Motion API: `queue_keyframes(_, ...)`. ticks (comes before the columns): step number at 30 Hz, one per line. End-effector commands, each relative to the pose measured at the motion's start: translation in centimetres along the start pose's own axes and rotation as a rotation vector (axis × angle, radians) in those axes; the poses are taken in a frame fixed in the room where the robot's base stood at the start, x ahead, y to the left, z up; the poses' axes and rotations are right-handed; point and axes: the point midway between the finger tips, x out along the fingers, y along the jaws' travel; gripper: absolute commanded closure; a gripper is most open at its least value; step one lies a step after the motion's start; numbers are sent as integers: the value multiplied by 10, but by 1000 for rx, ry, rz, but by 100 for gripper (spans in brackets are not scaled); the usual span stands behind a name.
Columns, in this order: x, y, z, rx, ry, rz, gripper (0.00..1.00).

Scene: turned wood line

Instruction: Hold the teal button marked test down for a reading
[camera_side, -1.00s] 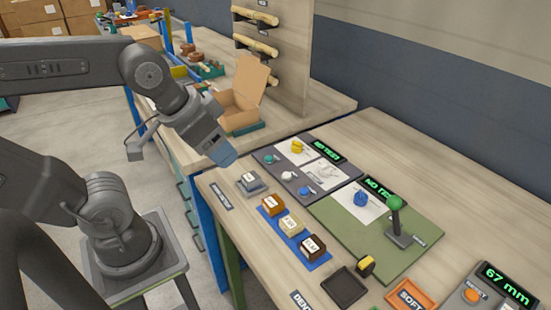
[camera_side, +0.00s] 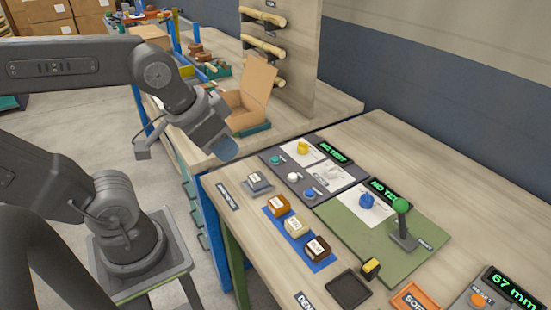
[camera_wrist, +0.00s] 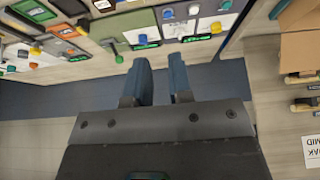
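The teal button (camera_side: 276,160) is a small round cap at the far left of a grey panel (camera_side: 296,192) in the side view. It also shows near the top edge of the wrist view (camera_wrist: 225,4). Its label is too small to read. My gripper (camera_side: 225,150) hangs in the air to the left of the panel, clear of the button. In the wrist view its two blue fingers (camera_wrist: 160,62) stand apart with nothing between them. The green display (camera_side: 334,151) behind the panel appears to read NO TEST.
A white button (camera_side: 293,177), a blue button (camera_side: 309,193) and a yellow piece (camera_side: 305,147) share the panel. A green-knobbed lever (camera_side: 401,206) stands on a green panel to the right. Several labelled blocks sit in front. An open cardboard box (camera_side: 251,92) stands behind my gripper.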

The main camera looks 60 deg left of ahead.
Motion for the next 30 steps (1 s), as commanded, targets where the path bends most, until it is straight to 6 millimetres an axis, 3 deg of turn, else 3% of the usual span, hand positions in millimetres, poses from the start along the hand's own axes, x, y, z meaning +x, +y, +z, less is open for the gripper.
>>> queue_keyframes(6,0,0,0,0,0,0,100)
queue_keyframes(30,0,0,0,0,0,0,100)
